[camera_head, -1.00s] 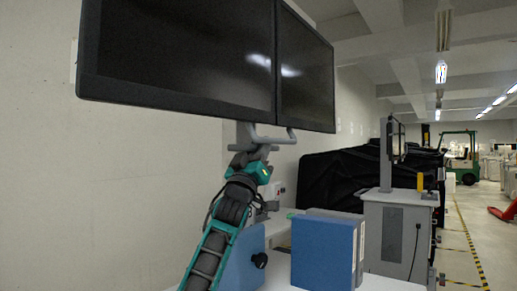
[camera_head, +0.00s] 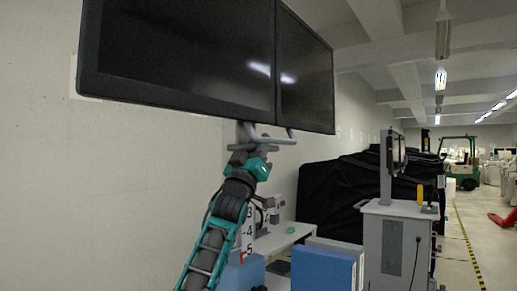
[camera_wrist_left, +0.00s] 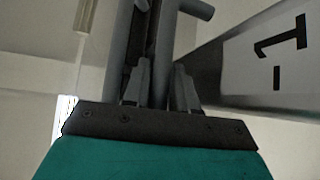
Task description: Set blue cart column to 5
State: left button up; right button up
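Two dark monitors (camera_head: 190,55) sit at the top of the blue cart's column, with a grey handle (camera_head: 272,137) below them. My left gripper (camera_head: 250,152) is at the handle; in the left wrist view my left gripper (camera_wrist_left: 160,85) has its fingers on both sides of a grey bar (camera_wrist_left: 165,45). A white scale (camera_head: 248,231) shows 3, 4 and 5 in the head view, partly behind my arm. A small red mark (camera_head: 243,257) is near the 5. In the wrist view the scale (camera_wrist_left: 265,60) shows a 1. My right gripper is out of view.
Blue boxes (camera_head: 320,270) stand low in front, by a white worktop (camera_head: 285,240). A grey cart (camera_head: 395,245) with a screen stands to the right, before a black covered shape (camera_head: 335,195). A bare wall (camera_head: 150,180) fills the left. The floor aisle at right is open.

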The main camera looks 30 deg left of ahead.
pick_arm(q)
jog(key=shift+o, duration=1.3)
jog(key=shift+w, duration=0.1)
jog(key=shift+f, duration=0.1)
jog(key=shift+f, duration=0.25)
jog(key=b+v, duration=0.3)
jog(key=v, duration=0.9)
jog(key=shift+s, duration=0.35)
